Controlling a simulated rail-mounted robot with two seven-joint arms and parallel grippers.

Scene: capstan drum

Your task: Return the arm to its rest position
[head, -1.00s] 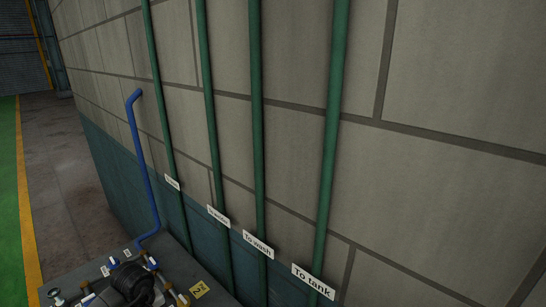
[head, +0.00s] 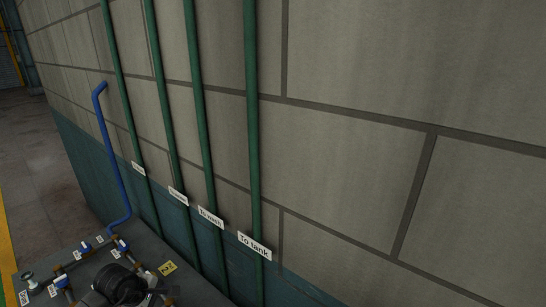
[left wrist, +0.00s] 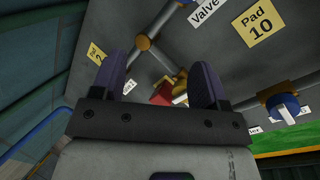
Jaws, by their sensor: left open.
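My left gripper (left wrist: 160,80) shows in the left wrist view, its two dark fingers apart with nothing held between them. Beyond the fingers is a grey panel (left wrist: 215,45) with brass-coloured pipes and a red part (left wrist: 162,94) seen in the gap. I cannot tell how far the fingers are from these. My right gripper is out of view.
Green pipes (head: 252,130) and a blue pipe (head: 108,150) run along the block wall (head: 350,150).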

